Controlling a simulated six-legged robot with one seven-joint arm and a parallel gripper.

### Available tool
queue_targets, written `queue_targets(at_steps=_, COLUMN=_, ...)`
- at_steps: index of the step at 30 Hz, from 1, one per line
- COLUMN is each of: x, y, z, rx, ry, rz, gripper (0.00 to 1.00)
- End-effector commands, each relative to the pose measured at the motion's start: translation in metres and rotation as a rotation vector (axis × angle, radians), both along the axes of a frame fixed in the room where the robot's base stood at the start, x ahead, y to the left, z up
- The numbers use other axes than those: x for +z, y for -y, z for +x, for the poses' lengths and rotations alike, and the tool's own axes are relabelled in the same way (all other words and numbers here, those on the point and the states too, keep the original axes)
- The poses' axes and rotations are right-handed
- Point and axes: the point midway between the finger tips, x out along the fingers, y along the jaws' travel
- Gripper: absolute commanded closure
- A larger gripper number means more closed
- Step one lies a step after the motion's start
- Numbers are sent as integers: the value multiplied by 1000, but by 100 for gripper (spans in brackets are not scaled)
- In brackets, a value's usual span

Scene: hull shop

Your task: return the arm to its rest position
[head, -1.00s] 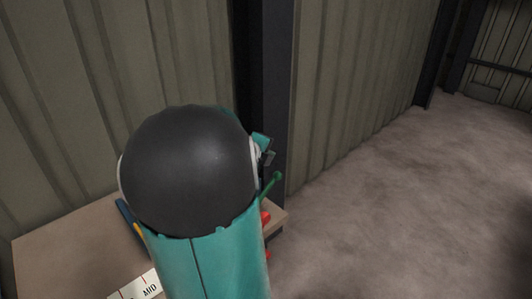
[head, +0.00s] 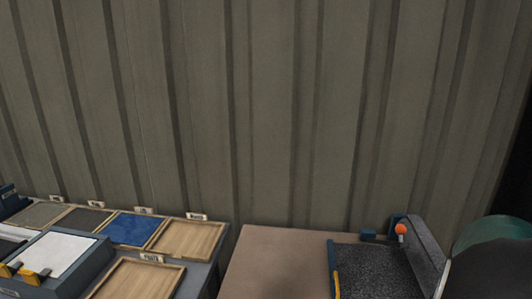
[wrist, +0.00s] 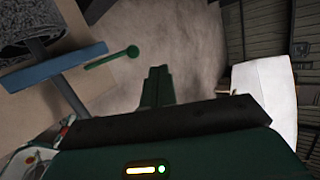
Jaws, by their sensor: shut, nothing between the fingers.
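My gripper (wrist: 157,86) shows in the wrist view as dark green fingers pressed together, with nothing between them. It points over bare grey-brown floor. In the head view, only part of my arm shows at the lower right edge, as a teal and dark rounded link; the gripper itself is not visible there. In the wrist view, a green rod (wrist: 111,58) with a round tip is to the left of the fingers, apart from them.
A tan table (head: 270,262) bears a black gritty machine (head: 372,268) with an orange knob. At left, a grey bench holds shallow trays, one blue (head: 131,229). A corrugated wall (head: 270,110) stands behind. In the wrist view, a blue bar (wrist: 55,69) crosses at upper left; floor ahead is clear.

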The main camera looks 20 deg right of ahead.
Motion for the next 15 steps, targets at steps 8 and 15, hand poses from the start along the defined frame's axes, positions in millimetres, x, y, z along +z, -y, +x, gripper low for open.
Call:
queue_targets(at_steps=8, x=9, y=-98, z=70, rx=-342, ry=698, rz=81, gripper=100)
queue_targets(at_steps=15, x=17, y=-209, z=114, rx=-788, ry=1244, rz=278, gripper=100)
